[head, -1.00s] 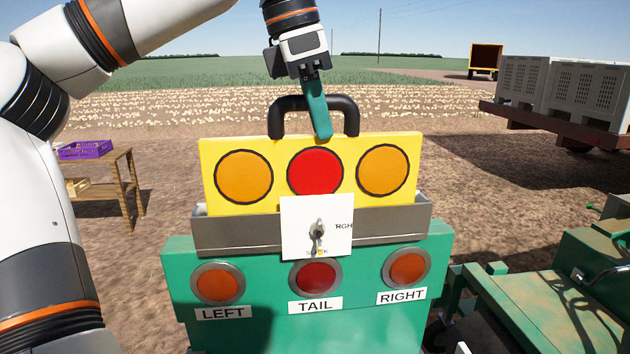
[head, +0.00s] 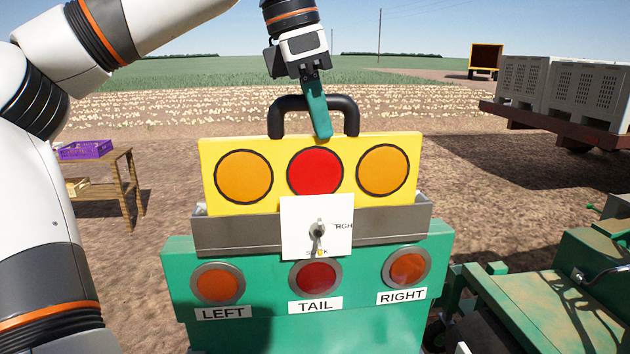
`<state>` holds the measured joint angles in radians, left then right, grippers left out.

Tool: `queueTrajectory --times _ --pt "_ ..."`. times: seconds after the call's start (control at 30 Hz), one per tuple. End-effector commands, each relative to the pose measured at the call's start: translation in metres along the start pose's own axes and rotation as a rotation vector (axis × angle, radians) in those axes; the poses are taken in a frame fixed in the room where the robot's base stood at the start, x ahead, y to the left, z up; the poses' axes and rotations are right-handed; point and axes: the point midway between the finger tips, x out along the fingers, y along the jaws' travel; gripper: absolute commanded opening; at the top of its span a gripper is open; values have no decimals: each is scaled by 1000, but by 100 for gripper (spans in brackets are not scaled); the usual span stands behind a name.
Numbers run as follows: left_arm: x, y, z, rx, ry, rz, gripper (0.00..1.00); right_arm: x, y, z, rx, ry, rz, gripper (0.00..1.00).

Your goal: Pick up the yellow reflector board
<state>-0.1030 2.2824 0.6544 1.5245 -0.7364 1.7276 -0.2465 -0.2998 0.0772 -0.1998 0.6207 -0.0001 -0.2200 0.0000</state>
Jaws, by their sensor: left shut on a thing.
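The yellow reflector board (head: 265,146) stands upright in a grey metal holder (head: 240,232) on top of a green panel. It has two orange discs and a red disc between them. A black handle (head: 350,118) arches over its top edge. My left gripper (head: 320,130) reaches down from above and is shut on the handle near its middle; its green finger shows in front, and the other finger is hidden. The board's lower part is hidden by the holder. My right gripper is not in view.
A white switch plate (head: 295,225) covers the holder's middle. The green panel (head: 260,330) carries lamps marked LEFT, TAIL and RIGHT. A wooden table (head: 128,185) with a purple crate (head: 85,150) stands at left. Green machinery (head: 590,250) and a trailer with grey bins (head: 590,95) are at right.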

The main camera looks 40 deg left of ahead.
Motion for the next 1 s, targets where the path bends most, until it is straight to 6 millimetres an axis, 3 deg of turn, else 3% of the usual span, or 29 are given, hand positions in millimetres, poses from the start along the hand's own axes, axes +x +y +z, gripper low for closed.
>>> queueTrajectory --times 0.47,1.0 --pt "-8 0 -2 0 1 -4 0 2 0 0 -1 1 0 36" --pt "-75 0 -22 -1 3 -3 0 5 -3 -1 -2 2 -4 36"
